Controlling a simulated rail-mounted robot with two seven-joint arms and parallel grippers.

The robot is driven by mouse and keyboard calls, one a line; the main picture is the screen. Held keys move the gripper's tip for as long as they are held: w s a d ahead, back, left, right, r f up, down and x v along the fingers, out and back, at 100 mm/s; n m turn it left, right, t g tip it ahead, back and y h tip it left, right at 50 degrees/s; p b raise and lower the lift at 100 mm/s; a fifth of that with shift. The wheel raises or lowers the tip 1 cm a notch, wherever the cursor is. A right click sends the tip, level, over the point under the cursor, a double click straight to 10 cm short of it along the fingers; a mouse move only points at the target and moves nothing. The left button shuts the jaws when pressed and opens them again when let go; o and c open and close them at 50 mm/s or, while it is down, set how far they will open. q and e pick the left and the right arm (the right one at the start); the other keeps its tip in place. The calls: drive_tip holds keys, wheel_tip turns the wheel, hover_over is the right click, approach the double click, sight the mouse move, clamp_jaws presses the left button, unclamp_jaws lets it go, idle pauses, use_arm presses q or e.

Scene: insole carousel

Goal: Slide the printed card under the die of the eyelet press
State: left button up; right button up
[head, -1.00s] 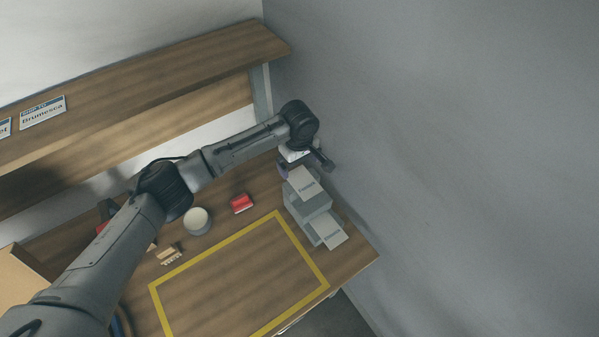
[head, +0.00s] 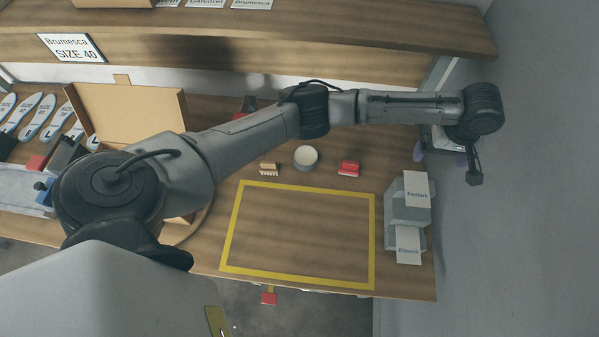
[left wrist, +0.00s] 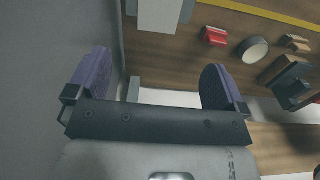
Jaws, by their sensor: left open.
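My left gripper (head: 440,155) is behind the holder, near the right wall, apart from the cards. In the left wrist view its purple fingers (left wrist: 155,85) are wide apart with nothing held between them; a pale card (left wrist: 160,16) shows beyond them. A dark upright device (head: 249,104), possibly the eyelet press, is mostly hidden by my arm; it also shows in the wrist view (left wrist: 286,78). Its die cannot be made out.
A yellow-outlined area (head: 300,235) on the bench is empty. A round pale tin (head: 306,157), a red block (head: 348,169) and a small wooden brush (head: 269,169) stand behind it. An open carton (head: 130,115) and insoles (head: 40,115) are at left. A shelf (head: 300,45) overhangs the back.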

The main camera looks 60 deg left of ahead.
use_arm(q)
drive_tip(key=s+d+f+m+t+h, duration=0.15)
drive_tip(key=s+d+f+m, duration=0.3)
drive_tip(key=s+f, duration=0.45)
drive_tip(key=s+d+f+m+h, duration=0.2)
drive_tip(key=s+d+f+m, duration=0.25)
drive_tip(key=s+f, duration=0.45)
drive_tip(key=s+a+m+y, duration=0.1)
drive_tip(key=s+a, duration=0.2)
drive_tip(key=s, duration=0.4)
drive_tip(key=s+a+r+m+t+y, duration=0.1)
drive_tip(key=s+a, duration=0.3)
drive_tip(key=s, duration=0.3)
drive_tip(key=s+a+m+t+y, duration=0.1)
drive_tip(key=s+a+m, duration=0.1)
drive_tip(key=s+a, duration=0.2)
drive_tip(key=s, duration=0.3)
drive_tip(key=shift+r+p, duration=0.2)
drive_tip(key=shift+p, duration=0.1)
drive_tip(key=shift+o, duration=0.2)
wheel_tip(320, 180, up, 21)
drive_tip(key=p, duration=2)
drive_tip(key=shift+f+p, duration=0.15)
drive_tip(key=shift+p, duration=0.15)
drive_tip(key=shift+f, duration=0.1)
drive_tip(key=shift+f, duration=0.1)
